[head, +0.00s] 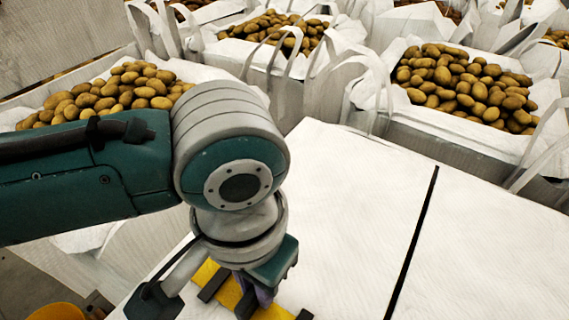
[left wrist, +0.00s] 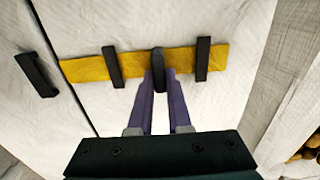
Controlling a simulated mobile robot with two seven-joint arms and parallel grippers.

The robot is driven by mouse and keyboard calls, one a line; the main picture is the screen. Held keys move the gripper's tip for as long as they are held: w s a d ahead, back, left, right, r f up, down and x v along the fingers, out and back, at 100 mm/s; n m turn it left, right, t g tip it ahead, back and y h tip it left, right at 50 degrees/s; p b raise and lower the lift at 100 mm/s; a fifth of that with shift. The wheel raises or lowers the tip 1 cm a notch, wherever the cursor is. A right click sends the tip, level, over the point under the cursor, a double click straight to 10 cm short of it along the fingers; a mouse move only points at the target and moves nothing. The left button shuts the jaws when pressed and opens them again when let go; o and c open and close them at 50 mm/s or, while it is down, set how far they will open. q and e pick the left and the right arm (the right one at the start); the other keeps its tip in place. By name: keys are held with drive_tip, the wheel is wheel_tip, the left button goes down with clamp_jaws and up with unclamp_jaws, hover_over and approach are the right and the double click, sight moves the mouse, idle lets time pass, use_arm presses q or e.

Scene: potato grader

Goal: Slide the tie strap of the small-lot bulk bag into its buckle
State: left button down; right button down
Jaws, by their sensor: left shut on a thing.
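The yellow tie strap (left wrist: 85,68) lies flat across the white bag top in the left wrist view, with a dark bar (left wrist: 112,66) across it on either side of my gripper. A dark upright tab stands at the strap's middle. My left gripper (left wrist: 159,80), with purple fingers, is shut on this tab (left wrist: 158,56). A separate dark slotted piece, apparently the buckle (left wrist: 36,75), lies just beyond the strap's left end, apart from it. In the head view the left gripper (head: 262,296) and part of the strap (head: 230,290) show at the bottom, partly hidden by my arm. My right gripper is out of view.
A long dark gap (head: 411,243) crosses the white top surface (head: 345,210); the surface around it is clear. Open bulk bags of potatoes (head: 465,88) with standing loops (head: 545,150) surround it at the back, left and right. A yellow round object (head: 55,312) is at bottom left.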

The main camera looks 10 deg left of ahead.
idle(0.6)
use_arm(q)
drive_tip(key=shift+s+d+r, duration=0.1)
drive_tip(key=shift+d, duration=0.15)
drive_tip(key=d, duration=0.2)
drive_tip(key=s+d+p, duration=0.1)
drive_tip(key=d, duration=0.1)
drive_tip(key=s+d+p, duration=0.1)
drive_tip(key=d, duration=0.1)
drive_tip(key=shift+s+d, duration=0.15)
drive_tip(key=shift+d, duration=0.05)
drive_tip(key=c, duration=0.8)
unclamp_jaws()
drive_tip(key=shift+d, duration=0.1)
drive_tip(key=shift+c, duration=0.2)
wheel_tip(320, 180, up, 10)
drive_tip(key=p, duration=0.3)
